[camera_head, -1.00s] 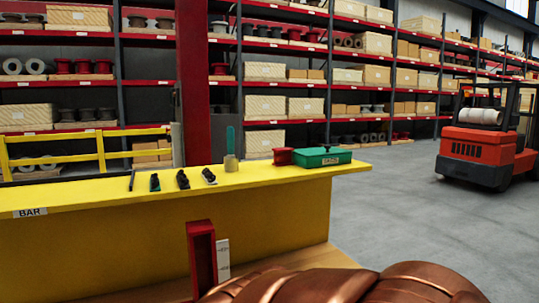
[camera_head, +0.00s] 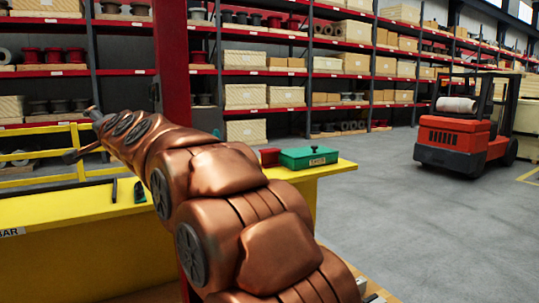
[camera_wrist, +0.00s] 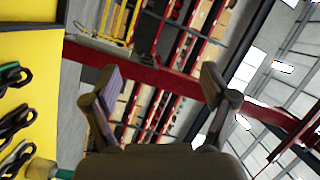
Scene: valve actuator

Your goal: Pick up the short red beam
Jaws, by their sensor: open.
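A short red beam (camera_head: 269,157) lies on the yellow counter (camera_head: 340,167), just left of a green box (camera_head: 308,158). Its lower left part is hidden behind my copper arm in the head view. I do not see it in the wrist view. My gripper (camera_head: 80,136) is at the far left end of the raised arm, above the counter's left part and well away from the beam. In the wrist view my gripper (camera_wrist: 158,88) has its two fingers spread wide with nothing between them.
A tall red column (camera_head: 173,60) stands close behind my arm; it crosses the wrist view too. Black clamps (camera_wrist: 14,122) lie on the counter. A yellow railing (camera_head: 40,160) is behind at left. Open floor and an orange forklift (camera_head: 455,140) are at right.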

